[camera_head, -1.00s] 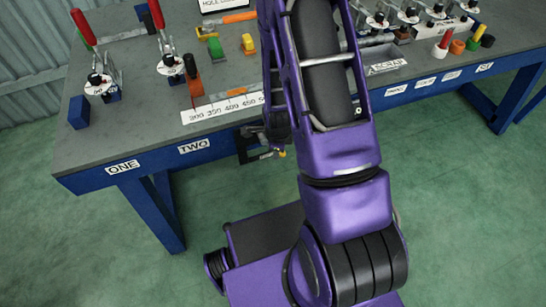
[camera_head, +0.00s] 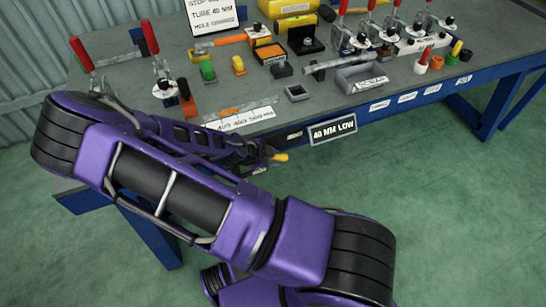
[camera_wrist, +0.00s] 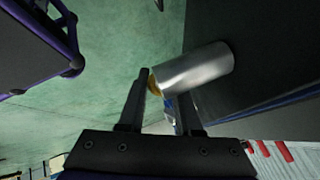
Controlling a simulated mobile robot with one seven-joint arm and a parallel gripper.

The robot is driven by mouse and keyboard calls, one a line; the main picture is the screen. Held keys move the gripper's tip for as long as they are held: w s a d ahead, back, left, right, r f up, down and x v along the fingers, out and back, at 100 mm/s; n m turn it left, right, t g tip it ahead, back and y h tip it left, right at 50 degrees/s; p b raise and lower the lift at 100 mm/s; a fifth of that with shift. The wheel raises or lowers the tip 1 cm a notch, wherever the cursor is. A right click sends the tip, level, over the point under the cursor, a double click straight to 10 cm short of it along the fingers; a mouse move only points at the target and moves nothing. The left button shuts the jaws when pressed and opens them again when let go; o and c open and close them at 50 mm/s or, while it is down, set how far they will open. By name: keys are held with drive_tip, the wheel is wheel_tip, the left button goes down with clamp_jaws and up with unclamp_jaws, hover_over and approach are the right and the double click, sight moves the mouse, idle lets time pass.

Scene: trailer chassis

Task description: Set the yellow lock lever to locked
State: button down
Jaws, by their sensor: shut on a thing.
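My gripper (camera_head: 266,156) is at the bench's front edge, below the top, and small in the head view. A yellow piece (camera_head: 280,157), which looks like the lock lever, shows at its tip. In the wrist view my gripper (camera_wrist: 163,88) has its two dark fingers close around the yellow part (camera_wrist: 153,84), which is mostly hidden behind the left finger. A silver cylinder (camera_wrist: 195,70) lies just beyond the fingertips, beside a dark surface. The lever's angle and any lock marks cannot be made out.
The grey bench (camera_head: 330,93) carries red-handled clamps (camera_head: 83,55), coloured blocks, a number strip (camera_head: 240,115) and a grey scrap tray (camera_head: 362,79). A "40 MM LOW" sign (camera_head: 333,129) hangs at the front edge. The green floor (camera_head: 450,200) in front is clear.

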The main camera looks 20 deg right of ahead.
drive_tip(key=h+b, duration=0.1)
drive_tip(key=r+h+b, duration=0.1)
drive_tip(key=h, duration=0.1)
drive_tip(key=shift+w+d+r+n+b, duration=0.1)
drive_tip(key=shift+d+r+n+b, duration=0.1)
drive_tip(key=shift+n+b, duration=0.15)
drive_tip(key=shift+r+h+b, duration=0.6)
drive_tip(key=shift+h+b, duration=0.2)
drive_tip(key=shift+b, duration=0.3)
drive_tip(key=shift+d+r, duration=0.1)
drive_tip(key=c, duration=0.6)
unclamp_jaws()
drive_tip(key=shift+y+p, duration=0.3)
drive_tip(key=shift+p, duration=0.4)
